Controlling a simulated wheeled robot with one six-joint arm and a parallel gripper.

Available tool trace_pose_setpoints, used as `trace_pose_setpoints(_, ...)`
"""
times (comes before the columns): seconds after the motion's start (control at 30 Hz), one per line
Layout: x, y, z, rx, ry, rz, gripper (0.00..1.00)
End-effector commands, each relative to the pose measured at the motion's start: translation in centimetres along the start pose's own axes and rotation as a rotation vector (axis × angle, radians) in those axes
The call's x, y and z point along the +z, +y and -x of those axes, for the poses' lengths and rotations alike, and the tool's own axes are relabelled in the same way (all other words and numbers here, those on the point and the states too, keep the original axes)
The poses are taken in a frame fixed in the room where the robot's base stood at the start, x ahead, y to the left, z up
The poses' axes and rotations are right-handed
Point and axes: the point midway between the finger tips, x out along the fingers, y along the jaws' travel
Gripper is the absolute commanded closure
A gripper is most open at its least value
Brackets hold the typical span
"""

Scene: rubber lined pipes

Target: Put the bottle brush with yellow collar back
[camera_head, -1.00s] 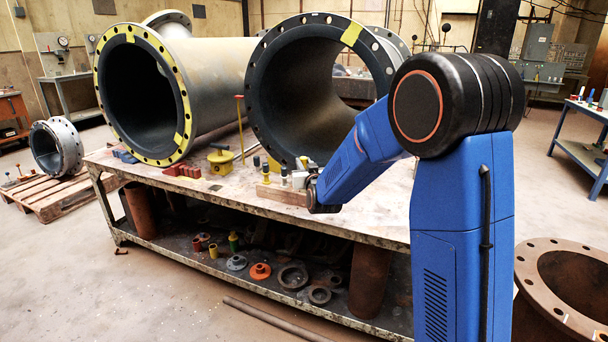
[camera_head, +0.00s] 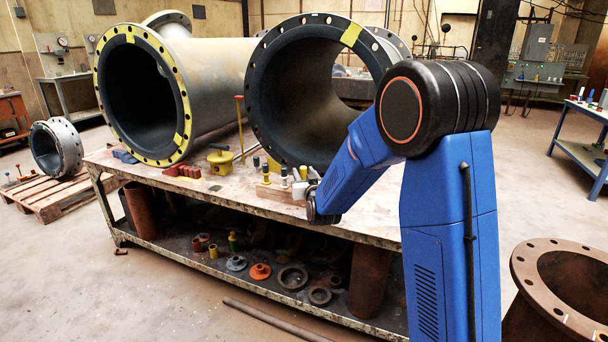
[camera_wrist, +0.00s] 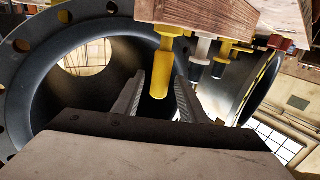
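My gripper (camera_wrist: 160,92) is open in the wrist view, its two fingers apart. A yellow handled piece (camera_wrist: 163,62) hangs down in this upside-down view from a wooden block (camera_wrist: 190,12). Its rounded end is between the fingertips, with a gap visible on both sides. I cannot tell if it is the bottle brush with the yellow collar; no bristles show. In the head view, my wrist (camera_head: 318,205) is at the table's front edge, beside the wooden block (camera_head: 290,193), and the fingers are mostly hidden.
A white-and-dark piece (camera_wrist: 201,56) and a yellow-and-dark piece (camera_wrist: 223,58) stand in the block beside the yellow one. A large lined pipe (camera_head: 258,105) is close behind, and a yellow-rimmed pipe (camera_head: 183,95) is to the left.

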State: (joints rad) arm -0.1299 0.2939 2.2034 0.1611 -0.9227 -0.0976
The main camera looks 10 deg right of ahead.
Motion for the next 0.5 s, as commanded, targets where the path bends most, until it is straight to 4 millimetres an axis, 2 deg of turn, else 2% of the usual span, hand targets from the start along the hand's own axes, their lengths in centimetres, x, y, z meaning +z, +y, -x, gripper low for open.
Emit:
trace_pose_setpoints(0.13,-0.3,0.0,0.2,0.0,0.0,0.0,0.62)
trace_pose_setpoints(0.23,-0.2,0.0,1.3,0.0,-0.001,0.0,0.62)
trace_pose_setpoints(0.5,-0.3,0.0,6.3,0.0,-0.001,0.0,0.62)
